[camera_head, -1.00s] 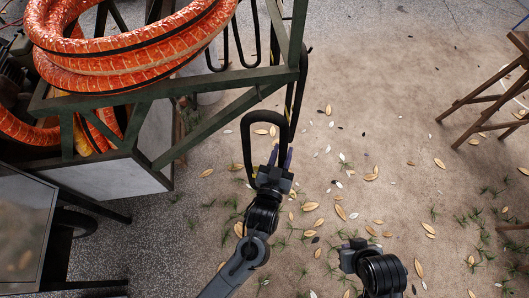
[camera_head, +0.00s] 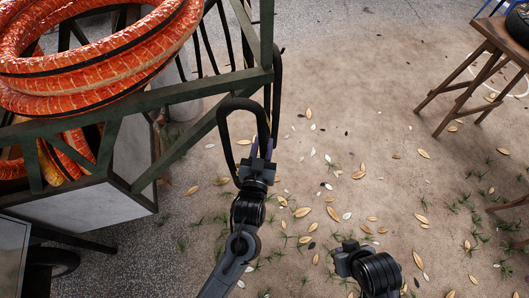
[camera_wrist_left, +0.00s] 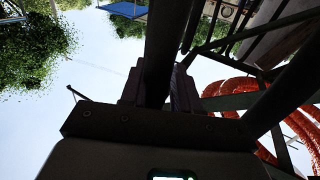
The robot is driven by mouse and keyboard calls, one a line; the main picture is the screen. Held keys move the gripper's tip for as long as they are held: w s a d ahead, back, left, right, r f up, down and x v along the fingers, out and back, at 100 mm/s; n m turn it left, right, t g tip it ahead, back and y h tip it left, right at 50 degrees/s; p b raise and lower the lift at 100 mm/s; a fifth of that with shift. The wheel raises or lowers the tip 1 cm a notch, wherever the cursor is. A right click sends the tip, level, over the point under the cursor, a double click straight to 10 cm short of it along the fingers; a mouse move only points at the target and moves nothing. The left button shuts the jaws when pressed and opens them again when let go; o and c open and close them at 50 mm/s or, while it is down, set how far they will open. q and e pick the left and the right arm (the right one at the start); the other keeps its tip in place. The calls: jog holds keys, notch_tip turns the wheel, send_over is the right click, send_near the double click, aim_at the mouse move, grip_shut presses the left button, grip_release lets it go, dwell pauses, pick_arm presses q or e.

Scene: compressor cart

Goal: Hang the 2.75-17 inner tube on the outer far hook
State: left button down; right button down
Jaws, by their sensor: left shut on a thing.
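The black inner tube (camera_head: 226,130) hangs as a narrow loop beside the outer corner of the green cart frame (camera_head: 180,92). My left gripper (camera_head: 262,148) is shut on a strand of it, below that corner. In the left wrist view, a dark strand of the tube (camera_wrist_left: 160,60) passes between the fingers (camera_wrist_left: 160,90). Another dark strand (camera_wrist_left: 292,85) crosses at the right. I cannot make out the outer far hook or whether the tube touches it. My right gripper (camera_head: 345,258) is low and right of the left one, apart from the tube; its jaws are unclear.
Thick orange hose coils (camera_head: 110,60) fill the cart at the upper left. Dark thin loops (camera_head: 208,45) hang behind the frame's top rail. A wooden stool (camera_head: 480,65) stands at the upper right. The leaf-strewn ground between is clear.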

pick_arm(q)
jog(key=w+a+f+b, duration=0.1)
jog(key=w+f+b, duration=0.1)
jog(key=w+b, duration=0.3)
jog(key=shift+w+a+f, duration=0.25)
jog(key=shift+w+f, duration=0.15)
jog(key=shift+w, duration=0.35)
dwell(0.3)
dwell(0.5)
jog(key=c, duration=0.8)
grip_release()
jog(key=shift+f, duration=0.1)
jog(key=shift+o, duration=0.2)
jog(key=shift+s, duration=0.1)
